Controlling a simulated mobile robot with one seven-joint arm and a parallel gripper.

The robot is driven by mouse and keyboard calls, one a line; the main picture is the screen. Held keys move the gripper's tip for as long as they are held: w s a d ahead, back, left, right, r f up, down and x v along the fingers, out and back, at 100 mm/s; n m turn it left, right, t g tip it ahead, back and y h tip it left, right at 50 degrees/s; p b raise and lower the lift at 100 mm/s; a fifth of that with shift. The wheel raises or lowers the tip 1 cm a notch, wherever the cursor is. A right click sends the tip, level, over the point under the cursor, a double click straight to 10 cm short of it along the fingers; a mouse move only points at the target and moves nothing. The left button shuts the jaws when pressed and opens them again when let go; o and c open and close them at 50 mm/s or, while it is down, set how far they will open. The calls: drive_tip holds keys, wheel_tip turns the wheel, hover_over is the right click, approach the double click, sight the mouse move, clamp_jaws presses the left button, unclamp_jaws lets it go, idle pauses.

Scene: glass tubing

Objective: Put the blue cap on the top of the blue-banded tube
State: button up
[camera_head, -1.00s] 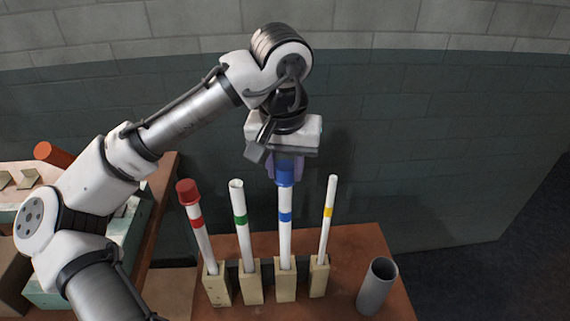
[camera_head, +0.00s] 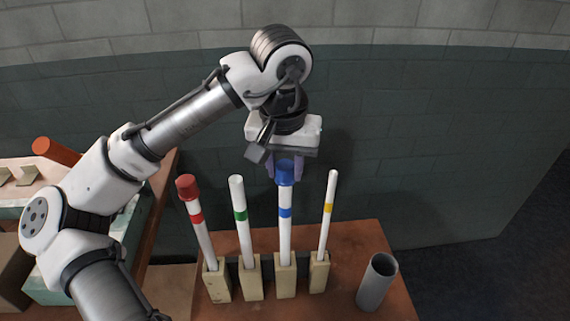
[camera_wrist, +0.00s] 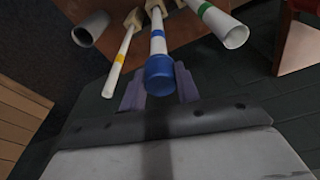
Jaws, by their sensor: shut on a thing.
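The blue cap (camera_head: 285,172) sits at the top of the blue-banded tube (camera_head: 285,237), which stands upright in a wooden block. In the wrist view the cap (camera_wrist: 159,76) lines up with the end of the tube (camera_wrist: 158,40). My gripper (camera_head: 285,168) is above the tube, its purple-grey fingers on either side of the cap and shut on it. The fingers also show in the wrist view (camera_wrist: 160,88). How far the cap is seated over the tube's end cannot be told.
Close on the left stand a green-banded tube (camera_head: 238,200) and a red-banded tube with a red cap (camera_head: 188,187). A thin yellow-banded tube (camera_head: 328,210) stands on the right. A grey open cylinder (camera_head: 376,283) stands at the wooden table's right side (camera_head: 345,240).

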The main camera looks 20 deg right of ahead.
drive_tip(key=shift+f, duration=0.6)
idle(0.4)
drive_tip(key=o, duration=1.6)
drive_tip(key=shift+r+p, duration=3.75)
drive_tip(key=shift+r, duration=0.3)
